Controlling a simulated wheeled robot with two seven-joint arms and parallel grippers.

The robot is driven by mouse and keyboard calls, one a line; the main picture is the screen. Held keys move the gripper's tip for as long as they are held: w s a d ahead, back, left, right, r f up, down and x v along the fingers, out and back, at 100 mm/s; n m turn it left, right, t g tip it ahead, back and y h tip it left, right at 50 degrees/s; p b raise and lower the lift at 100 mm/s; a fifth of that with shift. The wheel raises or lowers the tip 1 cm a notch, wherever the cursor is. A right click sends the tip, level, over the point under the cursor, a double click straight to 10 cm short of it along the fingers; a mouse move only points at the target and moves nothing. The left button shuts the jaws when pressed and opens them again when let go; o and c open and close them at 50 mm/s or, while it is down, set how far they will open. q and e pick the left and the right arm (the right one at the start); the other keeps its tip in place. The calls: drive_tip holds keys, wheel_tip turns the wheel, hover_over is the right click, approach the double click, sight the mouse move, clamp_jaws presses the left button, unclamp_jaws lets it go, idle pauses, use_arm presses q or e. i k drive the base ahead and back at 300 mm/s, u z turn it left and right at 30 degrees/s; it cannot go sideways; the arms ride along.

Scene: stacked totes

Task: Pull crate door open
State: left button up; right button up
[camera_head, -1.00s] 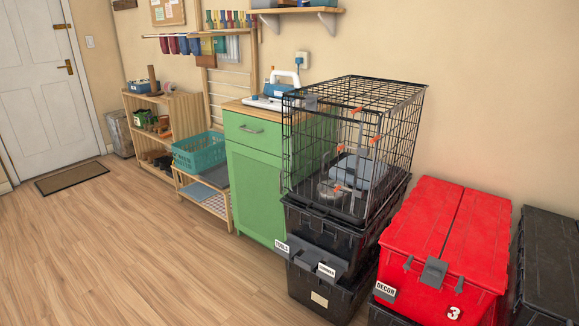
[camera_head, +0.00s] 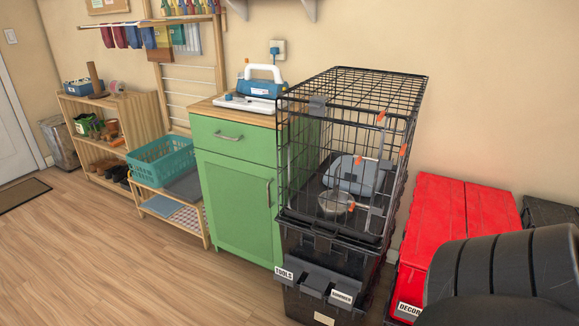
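A black wire crate (camera_head: 417,97) stands on stacked dark totes, right of the green cabinet. Its wire door cannot be clearly told from the front bars, and I cannot tell whether it is open or shut. Orange-tipped parts (camera_head: 381,117) show toward the right of the crate's front. Through the bars I see a metal bowl (camera_head: 335,204) and a grey-blue item (camera_head: 350,175). Neither of my grippers is in view. A ribbed black part, apparently of my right arm, covers the lower right corner.
A red-lidded tote (camera_head: 440,205) stands to the right, partly covered by the ribbed part. A green cabinet (camera_head: 235,195) stands close on the left. The wooden floor (camera_head: 130,270) is clear at front left.

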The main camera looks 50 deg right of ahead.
sight(335, 186)
drive_tip(key=z, duration=0.55)
drive_tip(key=i, duration=1.05)
drive_tip(key=z, duration=1)
